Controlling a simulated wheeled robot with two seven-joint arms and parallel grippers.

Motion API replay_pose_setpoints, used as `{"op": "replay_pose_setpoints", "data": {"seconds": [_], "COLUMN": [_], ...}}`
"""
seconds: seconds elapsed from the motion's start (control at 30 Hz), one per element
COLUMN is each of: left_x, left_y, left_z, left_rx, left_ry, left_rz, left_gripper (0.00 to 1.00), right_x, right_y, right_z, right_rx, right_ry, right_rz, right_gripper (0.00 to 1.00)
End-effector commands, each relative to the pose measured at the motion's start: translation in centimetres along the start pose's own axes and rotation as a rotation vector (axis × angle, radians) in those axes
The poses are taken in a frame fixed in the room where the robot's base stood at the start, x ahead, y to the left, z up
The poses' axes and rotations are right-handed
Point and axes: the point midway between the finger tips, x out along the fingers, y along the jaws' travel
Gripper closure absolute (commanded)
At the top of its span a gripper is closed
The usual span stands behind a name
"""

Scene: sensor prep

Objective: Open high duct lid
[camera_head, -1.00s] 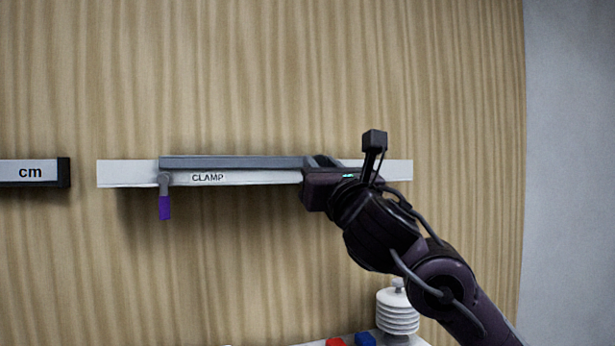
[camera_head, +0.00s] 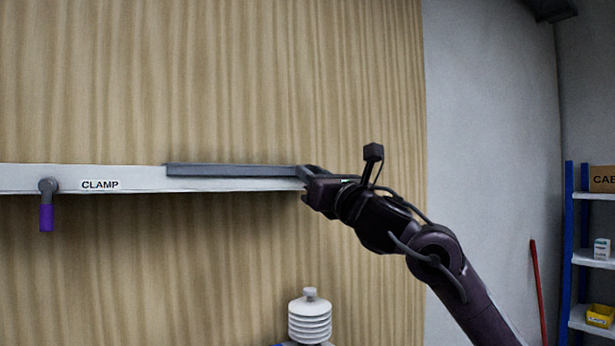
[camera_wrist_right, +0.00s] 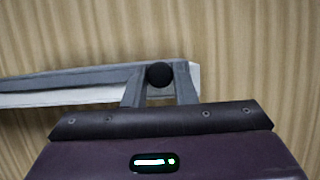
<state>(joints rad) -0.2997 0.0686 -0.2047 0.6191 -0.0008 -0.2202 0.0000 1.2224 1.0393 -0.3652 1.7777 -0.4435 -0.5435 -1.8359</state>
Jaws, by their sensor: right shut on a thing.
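The high duct (camera_head: 140,180) is a white rail on the wood-grain wall, marked CLAMP. Its grey lid (camera_head: 235,171) lies along the right part of the rail's top. To the left of the lid, the rail is uncovered. My right gripper (camera_head: 308,176) is at the lid's right end. In the right wrist view, my gripper's grey fingers (camera_wrist_right: 160,86) are shut around a black round knob (camera_wrist_right: 159,74) at the lid's end. A grey clamp lever with a purple handle (camera_head: 46,217) hangs down at the left of the label. My left gripper is out of view.
A white ribbed insulator (camera_head: 310,320) stands below the duct at the bottom of the view. Blue shelving (camera_head: 569,245) and a red pole (camera_head: 538,290) stand farther right.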

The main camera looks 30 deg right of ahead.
Motion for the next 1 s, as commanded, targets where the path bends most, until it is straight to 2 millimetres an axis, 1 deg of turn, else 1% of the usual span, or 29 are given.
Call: {"op": "replay_pose_setpoints", "data": {"seconds": [0.17,0.2,0.33,0.57,0.67,0.77,1.0], "left_x": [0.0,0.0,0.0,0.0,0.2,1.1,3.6], "left_y": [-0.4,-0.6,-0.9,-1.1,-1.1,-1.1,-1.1], "left_z": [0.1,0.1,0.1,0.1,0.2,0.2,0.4], "left_rx": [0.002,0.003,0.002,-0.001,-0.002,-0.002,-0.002], "left_ry": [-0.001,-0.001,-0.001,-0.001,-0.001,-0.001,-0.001], "left_rz": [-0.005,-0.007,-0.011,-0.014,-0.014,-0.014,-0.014], "left_gripper": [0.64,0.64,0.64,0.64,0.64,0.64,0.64], "right_x": [0.0,0.0,0.0,0.0,-0.3,-1.5,-5.7], "right_y": [0.1,0.1,0.1,0.1,0.1,0.0,0.1], "right_z": [0.0,0.0,0.0,0.0,-0.1,-0.3,-0.5], "right_rx": [-0.002,-0.002,-0.002,-0.001,-0.002,-0.004,-0.007], "right_ry": [0.001,0.001,0.001,0.0,-0.001,-0.002,-0.001], "right_rz": [0.001,0.001,0.001,0.001,0.001,0.001,0.0], "right_gripper": [1.0,0.72,0.55,0.54,0.54,0.54,0.54]}}
